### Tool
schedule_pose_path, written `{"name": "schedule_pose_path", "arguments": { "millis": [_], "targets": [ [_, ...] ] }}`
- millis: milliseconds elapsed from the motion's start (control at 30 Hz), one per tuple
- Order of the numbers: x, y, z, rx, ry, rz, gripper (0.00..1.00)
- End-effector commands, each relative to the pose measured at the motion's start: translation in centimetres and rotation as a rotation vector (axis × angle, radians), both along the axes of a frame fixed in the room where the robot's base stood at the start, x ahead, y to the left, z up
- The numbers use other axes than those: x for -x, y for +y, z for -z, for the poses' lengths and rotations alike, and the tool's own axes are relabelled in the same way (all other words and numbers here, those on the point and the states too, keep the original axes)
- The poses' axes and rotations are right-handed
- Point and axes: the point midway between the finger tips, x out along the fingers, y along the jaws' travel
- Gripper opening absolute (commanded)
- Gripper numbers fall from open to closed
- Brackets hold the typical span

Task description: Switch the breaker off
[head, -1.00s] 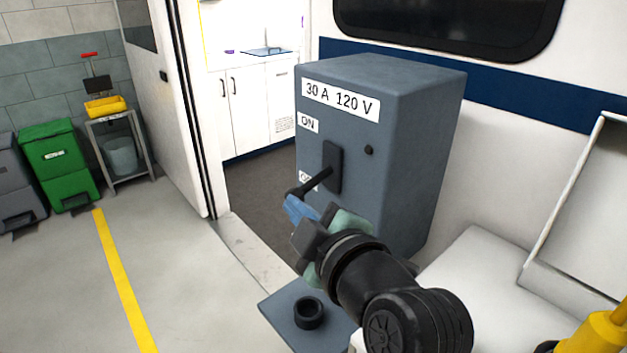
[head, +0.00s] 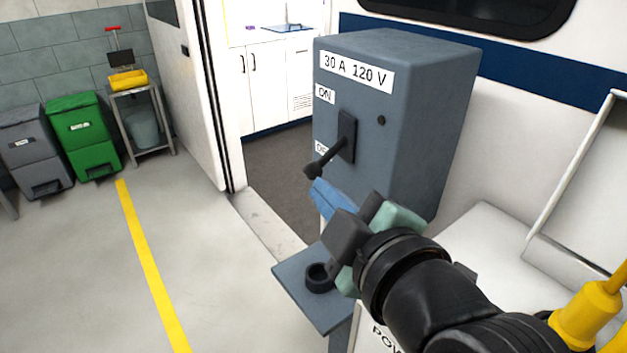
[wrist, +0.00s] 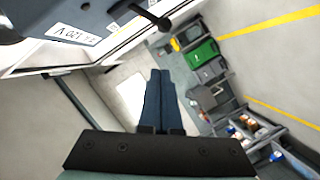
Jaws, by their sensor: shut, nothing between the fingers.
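The breaker box (head: 440,125) is a blue-grey cabinet labelled "30 A 120 V", with an ON label (head: 325,96) above and a lower label, partly covered, that seems to read OFF (head: 320,149). Its black lever (head: 332,156) slants outward and down from its plate, the knob in front of and just below the lower label. My gripper (head: 318,190) is below the knob, blue fingers together and empty, apart from the lever as far as I can tell. In the wrist view the shut fingers (wrist: 160,75) point away, with the lever (wrist: 150,14) at the top edge.
A grey shelf with a black ring (head: 320,277) lies below my gripper. A white bench (head: 485,240) stands right of the box. An open doorway is behind left. Green (head: 85,140) and grey (head: 35,150) bins stand far left; the floor between is clear.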

Motion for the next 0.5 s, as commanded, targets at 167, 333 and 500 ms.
{"name": "schedule_pose_path", "arguments": {
  "millis": [167,333,500],
  "targets": [
    [2.0,-0.9,-0.5,-0.001,0.0,0.003,0.0],
    [2.5,-1.0,-0.6,0.0,0.001,-0.001,0.0],
    [2.5,-1.0,-0.6,-0.001,0.001,0.0,0.0]
  ]
}}
